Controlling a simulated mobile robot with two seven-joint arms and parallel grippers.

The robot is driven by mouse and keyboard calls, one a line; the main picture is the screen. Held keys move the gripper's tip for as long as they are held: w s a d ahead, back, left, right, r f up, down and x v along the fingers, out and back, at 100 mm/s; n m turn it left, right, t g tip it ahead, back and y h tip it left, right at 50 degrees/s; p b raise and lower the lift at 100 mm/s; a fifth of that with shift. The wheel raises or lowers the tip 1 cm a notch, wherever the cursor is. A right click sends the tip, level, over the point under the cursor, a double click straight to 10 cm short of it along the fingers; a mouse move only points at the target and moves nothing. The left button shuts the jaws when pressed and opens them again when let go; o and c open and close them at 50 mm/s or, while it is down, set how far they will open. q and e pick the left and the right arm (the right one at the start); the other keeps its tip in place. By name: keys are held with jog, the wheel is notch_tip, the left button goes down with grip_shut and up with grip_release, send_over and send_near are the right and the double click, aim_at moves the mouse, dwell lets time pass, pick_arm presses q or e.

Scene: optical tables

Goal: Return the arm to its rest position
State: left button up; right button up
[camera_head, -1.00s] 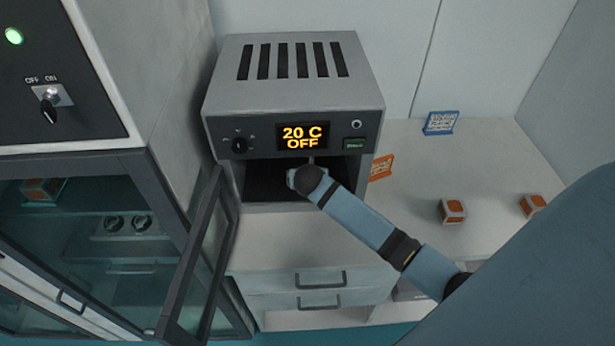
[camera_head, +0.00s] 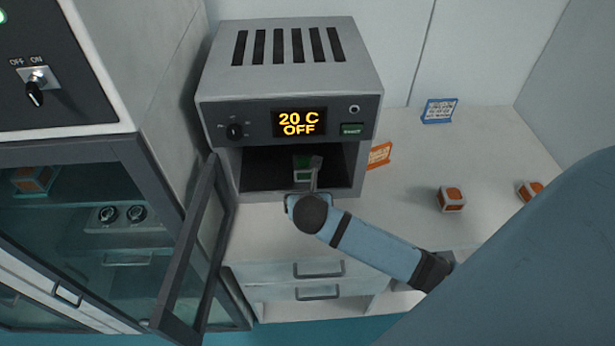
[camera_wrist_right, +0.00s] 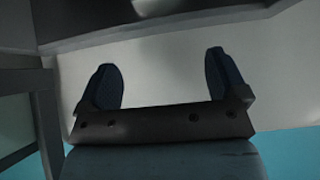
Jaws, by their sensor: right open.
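My right arm reaches in from the right in the head view, and its gripper (camera_head: 313,174) is at the open front of a grey oven (camera_head: 290,60) reading "20 C OFF". In the right wrist view the gripper (camera_wrist_right: 160,82) has its two fingers wide apart with nothing between them. A small block with a green face (camera_head: 301,167) sits inside the oven chamber, just beyond the gripper and partly covered by it. My left gripper is not in view.
A glass-paned door (camera_head: 187,265) stands open at the oven's left. Two orange-faced cubes (camera_head: 451,199) (camera_head: 529,191), an orange sign (camera_head: 379,155) and a blue-framed sign (camera_head: 439,111) are on the counter (camera_head: 480,150) to the right. A glass-fronted cabinet (camera_head: 75,150) fills the left.

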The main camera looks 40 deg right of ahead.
dwell(0.3)
jog(key=s+m, duration=0.2)
jog(key=s+a+m+g+y, duration=0.1)
jog(key=s+m, duration=0.3)
jog(key=m, duration=0.1)
jog(key=shift+a+r, duration=0.1)
jog(key=shift+a, duration=0.3)
jog(key=s+a+r+m+g+y, duration=0.1)
jog(key=s+r+m+g+y, duration=0.15)
jog(key=s+m, duration=0.65)
jog(key=s+a+r+m+g+y, duration=0.1)
jog(key=s+r+m, duration=0.2)
jog(key=s+m, duration=0.65)
jog(key=w+a+f+t+y, duration=0.1)
jog(key=w+a+f+t, duration=0.2)
jog(key=f, duration=0.3)
jog(key=w+a+f+m+t+y+p, duration=0.1)
jog(key=w+a+f+t+y, duration=0.1)
jog(key=w+a+f+t, duration=0.1)
notch_tip(320, 180, down, 3)
jog(key=shift+w+a+f+t, duration=0.2)
jog(key=shift+w+t, duration=0.65)
jog(key=shift+w, duration=0.35)
